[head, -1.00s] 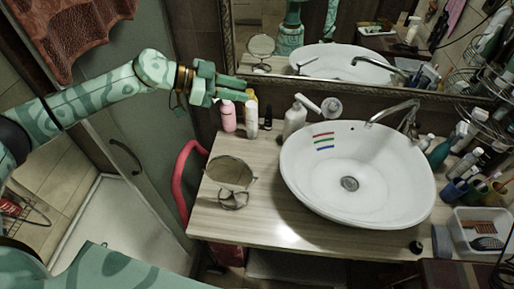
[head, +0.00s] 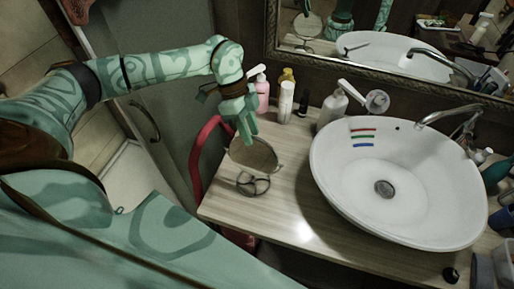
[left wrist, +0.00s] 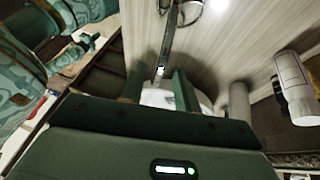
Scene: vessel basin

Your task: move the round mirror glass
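The round mirror glass (head: 254,156) sits tilted in its small wire stand (head: 253,184) on the left part of the wooden counter. My left gripper (head: 246,132) points down at the glass's upper edge, its fingertips overlapping that edge in the head view. In the left wrist view the two fingers (left wrist: 158,90) are apart, with a thin dark strip (left wrist: 168,45), seemingly the mirror edge-on, running up from the gap between them. Whether the fingers touch the glass cannot be told. My right gripper is not in view.
A white basin (head: 330,195) fills the counter's right side. Behind the mirror stand a pink bottle (head: 262,96), a white bottle (head: 286,102) and a white pump bottle (head: 332,110). A red curved rail (head: 195,170) passes the counter's left edge.

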